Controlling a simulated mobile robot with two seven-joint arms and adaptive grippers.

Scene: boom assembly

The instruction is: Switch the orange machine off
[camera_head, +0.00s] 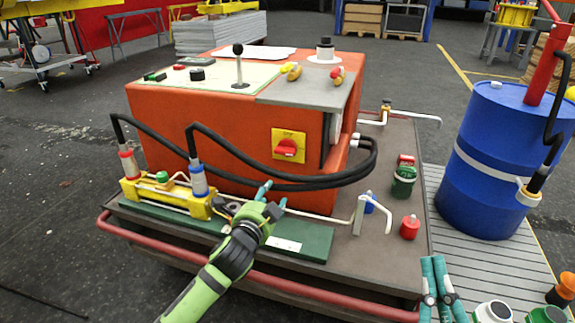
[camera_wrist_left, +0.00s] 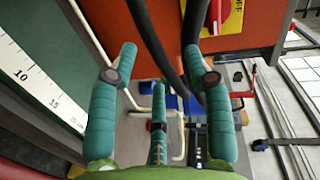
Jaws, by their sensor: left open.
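The orange machine (camera_head: 230,125) stands on a grey cart. Its front carries a yellow plate (camera_head: 277,135) with a red rotary switch (camera_head: 287,147), whose handle lies roughly sideways. In the left wrist view, the red switch (camera_wrist_left: 214,14) and yellow plate (camera_wrist_left: 233,18) with "OFF" lettering are partly cut off at the top. My left gripper (camera_head: 273,195) is open and empty, below the switch and apart from it. Its teal fingers (camera_wrist_left: 160,52) are spread in the wrist view. My right gripper (camera_head: 434,259) is at the bottom right, away from the machine; its opening is unclear.
Black hoses (camera_head: 300,183) loop across the machine's front, between my left gripper and the switch. A yellow hydraulic block (camera_head: 165,195) stands left, on a green board (camera_head: 300,236). White bent pipes (camera_head: 375,208) and small bottles stand right. A blue drum (camera_head: 500,150) is beside the cart.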

